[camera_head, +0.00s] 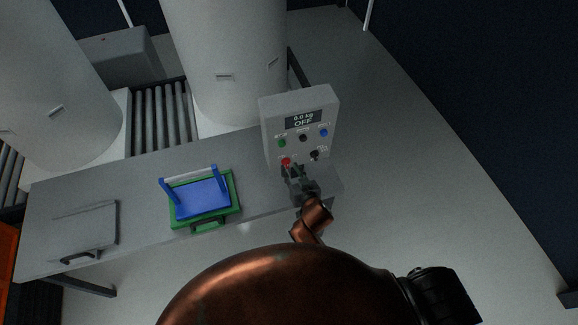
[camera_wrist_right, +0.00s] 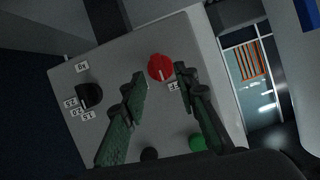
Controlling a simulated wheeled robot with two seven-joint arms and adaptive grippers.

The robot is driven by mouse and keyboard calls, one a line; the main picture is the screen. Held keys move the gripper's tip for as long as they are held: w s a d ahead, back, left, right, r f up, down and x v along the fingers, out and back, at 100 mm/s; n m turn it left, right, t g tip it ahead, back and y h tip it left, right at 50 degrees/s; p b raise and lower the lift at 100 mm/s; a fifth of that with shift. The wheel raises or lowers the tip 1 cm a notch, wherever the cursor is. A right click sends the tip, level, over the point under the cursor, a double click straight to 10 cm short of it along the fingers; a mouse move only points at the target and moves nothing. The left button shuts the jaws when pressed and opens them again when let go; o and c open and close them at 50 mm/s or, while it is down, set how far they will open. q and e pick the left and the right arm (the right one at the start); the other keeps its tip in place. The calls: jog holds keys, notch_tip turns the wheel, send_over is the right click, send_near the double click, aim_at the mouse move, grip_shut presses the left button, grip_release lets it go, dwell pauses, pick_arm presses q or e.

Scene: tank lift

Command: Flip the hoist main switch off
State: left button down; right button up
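The grey hoist control box (camera_head: 298,100) stands at the right end of the bench, and its display (camera_head: 304,119) reads "0.0 kg" and "OFF". A red rotary switch (camera_head: 286,161) sits low on its left; a black knob (camera_head: 314,155) is beside it. My right gripper (camera_head: 291,172) is at the red switch. In the right wrist view the red switch (camera_wrist_right: 160,67) shows between and just beyond the fingertips of the open right gripper (camera_wrist_right: 161,76). A pale mark shows on the switch. I cannot tell whether the fingers touch it. My left gripper is not in view.
Green (camera_head: 282,143), black (camera_head: 303,138) and blue (camera_head: 323,132) buttons sit above the switch. A green tray (camera_head: 237,205) with a blue frame (camera_head: 203,197) lies on the bench (camera_head: 141,226). Large pale tanks (camera_head: 226,50) stand behind, by a roller conveyor (camera_head: 159,105). The floor at right is clear.

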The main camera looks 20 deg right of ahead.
aim_at(287, 164)
jog(key=shift+w+a+f, duration=0.1)
jog(key=shift+w+f, duration=0.1)
jog(key=shift+w, duration=0.45)
jog(key=shift+w+f, duration=0.25)
jog(key=shift+w, duration=0.25)
jog(key=shift+c, duration=0.6)
jog(key=c, duration=0.6)
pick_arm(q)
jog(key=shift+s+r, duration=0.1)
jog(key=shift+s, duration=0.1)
pick_arm(e)
jog(key=shift+a, duration=0.1)
grip_shut()
